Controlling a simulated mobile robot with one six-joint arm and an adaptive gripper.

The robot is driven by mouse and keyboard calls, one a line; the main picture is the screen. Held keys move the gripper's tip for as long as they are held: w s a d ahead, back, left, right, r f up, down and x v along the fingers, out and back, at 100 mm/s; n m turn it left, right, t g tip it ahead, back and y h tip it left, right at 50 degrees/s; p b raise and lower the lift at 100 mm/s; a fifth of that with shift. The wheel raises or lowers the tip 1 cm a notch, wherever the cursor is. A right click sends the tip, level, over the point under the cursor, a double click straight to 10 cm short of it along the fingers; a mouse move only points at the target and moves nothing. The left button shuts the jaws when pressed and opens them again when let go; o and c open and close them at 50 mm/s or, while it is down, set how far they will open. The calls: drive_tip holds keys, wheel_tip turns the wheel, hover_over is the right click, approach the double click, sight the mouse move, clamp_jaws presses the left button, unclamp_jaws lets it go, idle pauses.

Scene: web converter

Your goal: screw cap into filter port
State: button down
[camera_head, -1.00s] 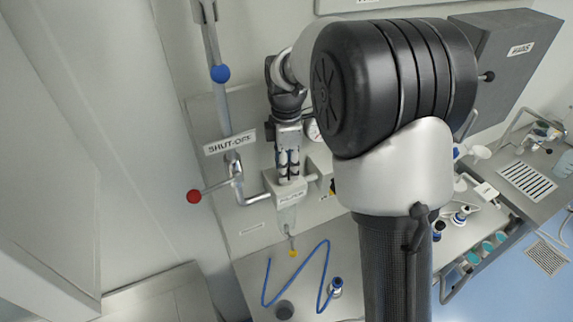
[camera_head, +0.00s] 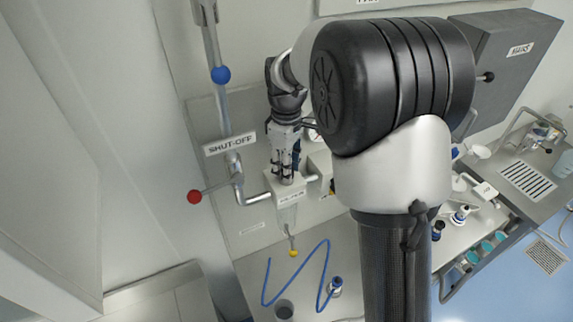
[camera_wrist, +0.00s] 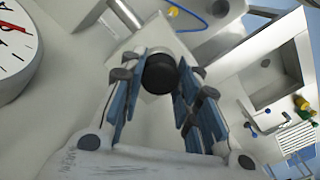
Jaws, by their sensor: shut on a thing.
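My gripper (camera_head: 287,172) points down over the white filter housing (camera_head: 291,192), with its fingertips at the housing's top. In the wrist view my gripper (camera_wrist: 160,75) is shut on a round black cap (camera_wrist: 160,74), held between the blue finger pads. The cap sits over the pale top of the housing (camera_wrist: 150,42). The port itself is hidden beneath the cap, so I cannot tell how far the cap is in it. In the head view the fingers hide the cap.
A shut-off pipe with a red-knobbed lever (camera_head: 194,196) stands left of the housing. A round gauge (camera_wrist: 14,52) is close beside my gripper. A yellow-ended drain (camera_head: 293,253) hangs below, above a blue hose (camera_head: 296,280) on the bench.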

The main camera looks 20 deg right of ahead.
drive_tip(key=shift+m, duration=0.3)
drive_tip(key=m, duration=0.4)
drive_tip(key=c, duration=1.3)
unclamp_jaws()
drive_tip(key=n, duration=0.4)
